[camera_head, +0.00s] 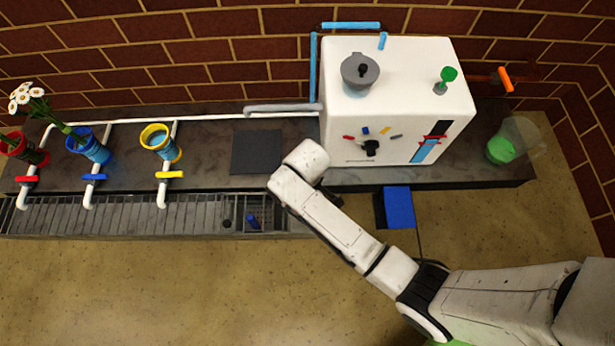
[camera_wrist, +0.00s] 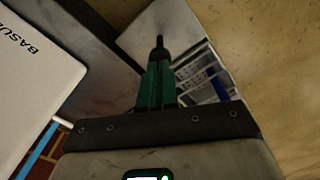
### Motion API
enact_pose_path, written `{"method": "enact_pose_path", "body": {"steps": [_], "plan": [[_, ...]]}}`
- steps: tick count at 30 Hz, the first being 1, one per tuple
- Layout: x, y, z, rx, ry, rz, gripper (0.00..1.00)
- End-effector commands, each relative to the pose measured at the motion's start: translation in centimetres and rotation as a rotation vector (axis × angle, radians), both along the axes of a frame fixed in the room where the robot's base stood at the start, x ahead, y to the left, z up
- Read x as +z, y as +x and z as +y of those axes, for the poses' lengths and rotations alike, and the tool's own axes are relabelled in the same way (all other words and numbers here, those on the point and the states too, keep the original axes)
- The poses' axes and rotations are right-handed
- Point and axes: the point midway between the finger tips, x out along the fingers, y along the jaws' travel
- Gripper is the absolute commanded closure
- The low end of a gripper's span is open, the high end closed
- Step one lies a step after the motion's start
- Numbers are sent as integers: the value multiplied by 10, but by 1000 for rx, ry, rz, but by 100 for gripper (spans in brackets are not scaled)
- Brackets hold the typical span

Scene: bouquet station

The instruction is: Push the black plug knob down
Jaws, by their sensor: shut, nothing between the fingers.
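The black plug knob (camera_head: 227,223) stands on the grey metal strip in front of the counter, left of a small compartment, in the head view. In the wrist view a small black tip (camera_wrist: 160,41) shows just beyond my fingers against the pale metal; it looks like the knob, but I cannot tell whether they touch. My gripper (camera_wrist: 157,66) has green fingers close together, shut and empty, pointing toward it. In the head view my arm's end is over the counter's front edge, right of the knob, and the fingers are hidden.
A blue item (camera_head: 253,222) lies in the compartment beside the knob. The white machine (camera_head: 398,100) stands right of my arm's end. A dark square mat (camera_head: 257,152) lies behind the strip. Blue (camera_head: 95,150) and yellow (camera_head: 160,143) vases with taps stand left. A blue box (camera_head: 399,207) juts out in front.

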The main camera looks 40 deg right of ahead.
Motion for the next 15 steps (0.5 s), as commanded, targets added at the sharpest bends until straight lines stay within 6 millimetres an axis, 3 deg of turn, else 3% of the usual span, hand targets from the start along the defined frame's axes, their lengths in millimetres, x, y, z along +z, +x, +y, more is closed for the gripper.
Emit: {"method": "enact_pose_path", "body": {"steps": [15], "plan": [[-7,0,0,0,0,0,100]]}}
